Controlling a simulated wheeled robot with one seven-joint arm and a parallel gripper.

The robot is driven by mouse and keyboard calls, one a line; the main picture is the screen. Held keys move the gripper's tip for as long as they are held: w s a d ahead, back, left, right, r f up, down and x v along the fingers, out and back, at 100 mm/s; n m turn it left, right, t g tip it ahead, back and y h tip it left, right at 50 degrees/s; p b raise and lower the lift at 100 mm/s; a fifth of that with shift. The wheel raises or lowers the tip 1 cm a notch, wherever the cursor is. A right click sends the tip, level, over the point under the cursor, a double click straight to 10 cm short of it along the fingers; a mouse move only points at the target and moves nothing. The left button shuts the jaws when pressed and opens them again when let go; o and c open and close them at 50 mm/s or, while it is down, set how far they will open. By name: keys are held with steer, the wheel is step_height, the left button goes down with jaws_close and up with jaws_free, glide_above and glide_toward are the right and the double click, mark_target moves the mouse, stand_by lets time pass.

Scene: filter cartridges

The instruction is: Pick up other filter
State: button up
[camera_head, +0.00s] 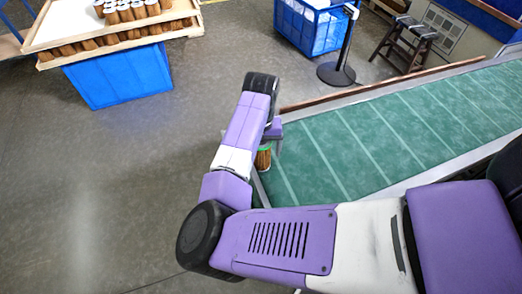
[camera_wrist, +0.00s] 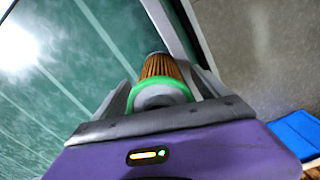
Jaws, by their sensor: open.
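A filter (camera_head: 263,158) with brown pleats and a green end ring is at the near left end of the green conveyor, partly hidden by my arm in the head view. In the wrist view the filter (camera_wrist: 161,72) sits between the two fingers of my gripper (camera_wrist: 163,85), its green ring and grey end toward the camera. My gripper (camera_head: 265,152) is open around it. I cannot tell whether either finger touches the filter. Several filters (camera_head: 130,10) with pale tops stand in a wooden tray (camera_head: 190,30) at the back left.
The green conveyor (camera_head: 400,125) runs to the upper right with a raised metal edge and looks otherwise empty. A blue crate (camera_head: 120,77) is under the tray. A blue bin (camera_head: 312,28), a black post stand (camera_head: 336,72) and a stool (camera_head: 405,42) stand behind. Floor at left is clear.

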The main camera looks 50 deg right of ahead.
steer(key=shift+f, duration=0.15)
steer(key=c, duration=1.4)
steer(key=shift+c, duration=0.8)
